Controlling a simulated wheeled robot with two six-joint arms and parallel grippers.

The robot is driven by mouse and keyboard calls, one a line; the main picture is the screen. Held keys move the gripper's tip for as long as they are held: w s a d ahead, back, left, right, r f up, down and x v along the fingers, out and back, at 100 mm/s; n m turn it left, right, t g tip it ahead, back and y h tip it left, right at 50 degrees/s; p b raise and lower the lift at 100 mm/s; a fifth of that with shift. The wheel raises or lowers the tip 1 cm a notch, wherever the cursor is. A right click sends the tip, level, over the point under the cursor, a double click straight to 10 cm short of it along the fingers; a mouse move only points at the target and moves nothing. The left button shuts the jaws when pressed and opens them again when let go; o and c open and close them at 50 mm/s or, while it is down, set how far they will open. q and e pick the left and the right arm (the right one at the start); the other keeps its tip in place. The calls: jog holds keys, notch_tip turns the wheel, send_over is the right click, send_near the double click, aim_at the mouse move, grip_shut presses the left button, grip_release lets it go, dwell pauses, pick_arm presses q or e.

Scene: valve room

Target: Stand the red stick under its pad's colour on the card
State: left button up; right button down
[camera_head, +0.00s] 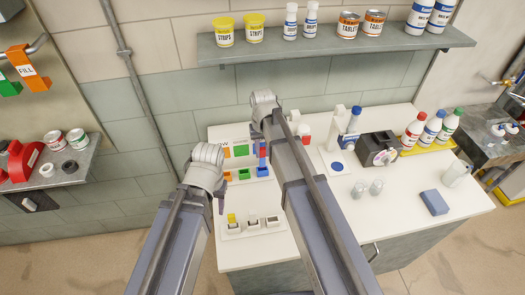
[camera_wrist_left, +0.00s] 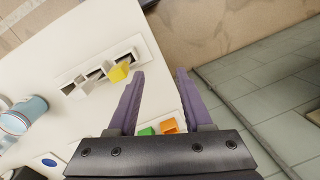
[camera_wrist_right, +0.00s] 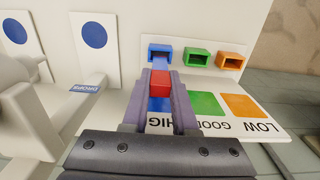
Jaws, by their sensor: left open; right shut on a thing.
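The red stick (camera_wrist_right: 160,86) is in my right gripper (camera_wrist_right: 160,90), which is shut on it at the blue column of the card (camera_wrist_right: 240,127). A bluish strip runs from its red part toward the blue holder (camera_wrist_right: 160,50). Whether its end is inside the holder or only over it, I cannot tell. The green holder (camera_wrist_right: 198,58) and orange holder (camera_wrist_right: 232,62) look empty. The card reads LOW, GOOD and HIGH beside orange, green and blue patches. My left gripper (camera_wrist_left: 157,85) is open and empty, above the table near the white rack (camera_wrist_left: 72,91).
A dark box (camera_head: 378,148), glasses (camera_head: 376,187) and a blue block (camera_head: 434,202) occupy the table's right side.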

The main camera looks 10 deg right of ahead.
pick_arm(q)
jog(key=shift+f+b, duration=2.15)
jog(key=shift+f, duration=0.1)
pick_arm(e)
jog(key=shift+f, duration=2.2)
jog(key=c, duration=0.6)
grip_release()
jog(key=shift+c, duration=0.2)
jog(key=shift+o, duration=0.2)
pick_arm(q)
jog(key=shift+r, duration=0.1)
pick_arm(e)
notch_tip(320, 180, up, 8)
jog(key=p, duration=0.8)
pick_arm(q)
notch_tip(320, 180, up, 8)
jog(key=shift+s+f, duration=0.1)
jog(key=shift+f, duration=0.15)
pick_arm(e)
jog(key=shift+s+f, duration=0.1)
jog(key=shift+f, duration=0.1)
